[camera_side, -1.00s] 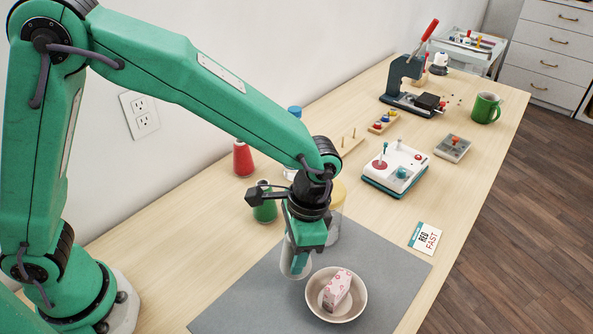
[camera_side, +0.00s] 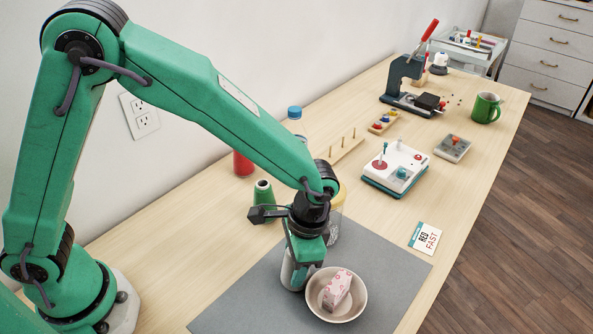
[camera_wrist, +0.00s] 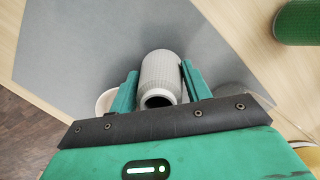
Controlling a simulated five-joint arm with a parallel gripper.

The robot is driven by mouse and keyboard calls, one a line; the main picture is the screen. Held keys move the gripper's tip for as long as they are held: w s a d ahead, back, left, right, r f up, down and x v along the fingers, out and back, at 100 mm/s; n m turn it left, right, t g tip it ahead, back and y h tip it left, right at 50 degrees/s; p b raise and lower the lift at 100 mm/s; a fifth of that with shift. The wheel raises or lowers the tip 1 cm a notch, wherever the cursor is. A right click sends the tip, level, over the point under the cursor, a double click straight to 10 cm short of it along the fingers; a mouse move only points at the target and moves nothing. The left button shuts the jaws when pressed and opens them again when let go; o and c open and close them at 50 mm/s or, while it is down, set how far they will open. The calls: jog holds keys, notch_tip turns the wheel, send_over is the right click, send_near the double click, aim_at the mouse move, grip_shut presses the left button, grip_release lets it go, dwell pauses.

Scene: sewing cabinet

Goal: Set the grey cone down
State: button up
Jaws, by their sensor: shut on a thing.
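The grey cone (camera_wrist: 162,68) is upright between my fingers in the wrist view, with its hollow top end facing the camera. In the side view the cone (camera_side: 287,271) shows only as a pale strip beside the fingers. My gripper (camera_side: 301,284) is shut on it, low over the dark grey mat (camera_side: 250,303), just left of the bowl. I cannot tell whether the cone's base touches the mat. The wrist view also shows my gripper (camera_wrist: 160,92) with a finger on each side of the cone.
A cream bowl (camera_side: 361,304) holding a pink-patterned block (camera_side: 336,289) stands close to my gripper. A yellow-lidded jar (camera_side: 335,228) is just behind. A green cone (camera_side: 263,193) and red cone (camera_side: 243,164) stand farther back. The mat's left part is clear.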

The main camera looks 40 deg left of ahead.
jog(key=o, duration=1)
jog(key=shift+r, duration=0.1)
jog(key=r, duration=0.4)
jog(key=w+d+r, duration=0.1)
jog(key=r, duration=0.3)
jog(key=w+r, duration=0.1)
jog(key=r, duration=0.3)
jog(key=shift+d, duration=0.15)
jog(key=s+a+r+n+t, duration=0.2)
jog(key=s+a+r, duration=0.1)
jog(key=a, duration=0.5)
jog(key=s+a+r+n+t, duration=0.2)
jog(key=s+a+r, duration=0.1)
jog(key=a, duration=0.5)
jog(key=s+a+r+n+t+h, duration=0.1)
jog(key=s+a+r+n+t, duration=0.2)
jog(key=s+a, duration=0.2)
jog(key=shift+a+r, duration=0.1)
jog(key=shift+a, duration=1.55)
jog(key=shift+o, duration=0.3)
jog(key=shift+s+a, duration=0.2)
